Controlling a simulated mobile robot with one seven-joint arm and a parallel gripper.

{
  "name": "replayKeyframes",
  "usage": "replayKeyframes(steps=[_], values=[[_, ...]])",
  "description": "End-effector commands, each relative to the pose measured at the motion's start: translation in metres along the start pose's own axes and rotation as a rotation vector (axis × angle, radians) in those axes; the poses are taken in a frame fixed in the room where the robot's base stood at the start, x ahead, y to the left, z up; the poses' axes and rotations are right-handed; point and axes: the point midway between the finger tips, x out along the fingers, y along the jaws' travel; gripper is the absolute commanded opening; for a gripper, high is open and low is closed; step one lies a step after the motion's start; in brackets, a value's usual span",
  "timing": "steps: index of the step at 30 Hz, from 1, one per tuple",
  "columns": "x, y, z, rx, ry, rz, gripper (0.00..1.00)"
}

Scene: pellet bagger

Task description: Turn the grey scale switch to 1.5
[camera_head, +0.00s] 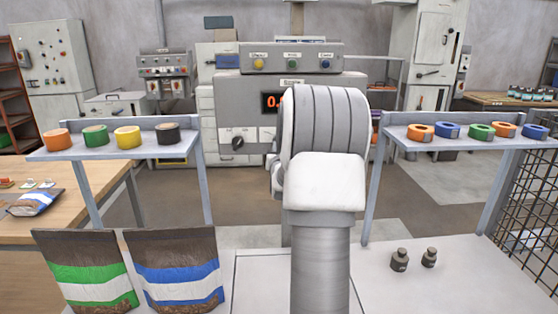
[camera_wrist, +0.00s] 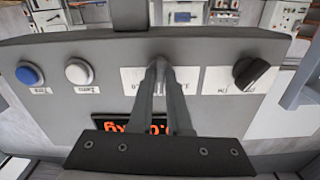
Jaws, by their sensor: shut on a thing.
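The grey scale switch (camera_wrist: 158,63) is on the grey front panel (camera_wrist: 222,104), over a white label (camera_wrist: 134,83) that the fingers partly cover. My gripper (camera_wrist: 158,72) has its two fingers closed on the switch in the wrist view. The switch is mostly hidden between the fingertips, so I cannot read its setting. The panel shows upside down in the wrist view. In the head view the grey machine (camera_head: 228,92) stands straight ahead. My arm hides the switch and the gripper there.
A black knob (camera_wrist: 254,73) sits beside the switch; a white button (camera_wrist: 78,72) and a blue button (camera_wrist: 30,73) are on the other side. A red display (camera_wrist: 135,126) is partly covered by my gripper. Shelves with tape rolls (camera_head: 100,147) flank the machine.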

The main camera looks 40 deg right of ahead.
Motion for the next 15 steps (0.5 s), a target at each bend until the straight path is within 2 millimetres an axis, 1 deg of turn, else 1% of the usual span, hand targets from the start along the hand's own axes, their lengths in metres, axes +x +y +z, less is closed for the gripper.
replayKeyframes(steps=[1,6,15], values=[[0.0001,-0.0004,0.0028,-0.023,0.004,-0.002,0.00],[0.0001,0.0000,0.0010,-0.080,0.003,-0.001,0.00],[0.0001,0.0000,-0.0001,-0.112,-0.001,-0.001,0.00]])
